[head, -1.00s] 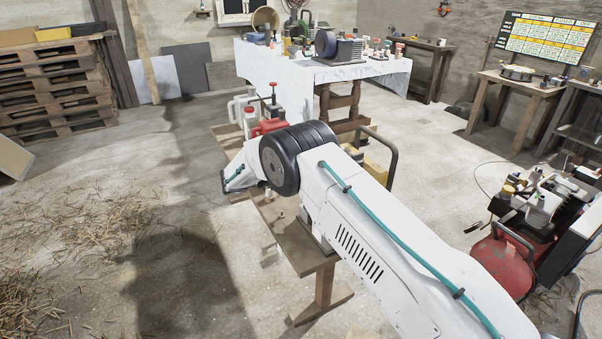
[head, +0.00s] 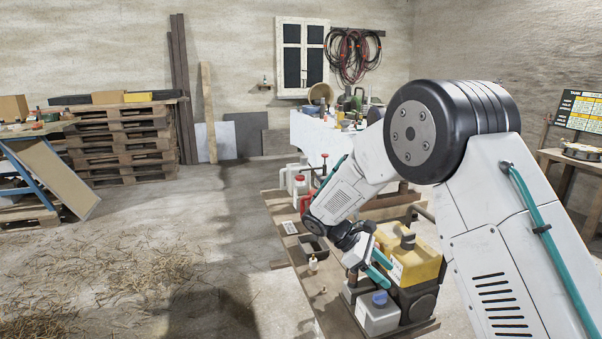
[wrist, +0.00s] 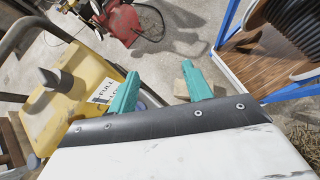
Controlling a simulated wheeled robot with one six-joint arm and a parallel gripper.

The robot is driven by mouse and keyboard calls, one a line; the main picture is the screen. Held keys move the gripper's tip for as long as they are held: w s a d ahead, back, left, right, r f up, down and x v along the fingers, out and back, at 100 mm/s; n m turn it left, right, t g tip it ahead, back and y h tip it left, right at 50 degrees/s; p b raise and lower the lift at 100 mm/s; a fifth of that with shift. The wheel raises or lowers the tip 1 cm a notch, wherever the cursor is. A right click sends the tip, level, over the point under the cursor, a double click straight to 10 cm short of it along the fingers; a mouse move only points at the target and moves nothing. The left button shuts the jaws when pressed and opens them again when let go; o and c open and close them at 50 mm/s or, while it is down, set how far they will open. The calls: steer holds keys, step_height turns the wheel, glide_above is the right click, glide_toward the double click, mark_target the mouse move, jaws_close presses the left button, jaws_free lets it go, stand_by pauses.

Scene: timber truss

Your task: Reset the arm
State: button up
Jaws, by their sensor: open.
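My gripper (wrist: 160,90) shows in the wrist view with its two teal fingers apart and nothing between them. In the head view my gripper (head: 370,265) is partly hidden by my own wrist and hangs low over the wooden bench (head: 325,292). It is close to a yellow container (head: 415,265) that stands on the bench. The same yellow container (wrist: 62,100) is just left of the fingers in the wrist view. I cannot tell whether the gripper touches it.
A white jug with a blue cap (head: 378,317) stands beside the yellow container. Red and white containers (head: 299,185) are at the bench's far end. A cloth-covered table (head: 312,135) is behind. Pallets (head: 125,140) stand at the back left. The straw-strewn floor (head: 140,270) at left is mostly open.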

steer(key=s+d+r+m+t+y, duration=0.1)
steer(key=s+d+r+m+y, duration=0.1)
steer(key=s, duration=0.9)
steer(key=s+d+r+m+t+y, duration=0.2)
steer(key=s+r+m+y, duration=0.2)
steer(key=s+r, duration=0.5)
steer(key=s+d+r+m+t+y, duration=0.1)
steer(key=s+r+m, duration=0.5)
steer(key=s, duration=0.9)
steer(key=shift+d+r+m+t+y, duration=0.25)
steer(key=shift+d+m+t+y, duration=0.25)
steer(key=shift+y, duration=0.9)
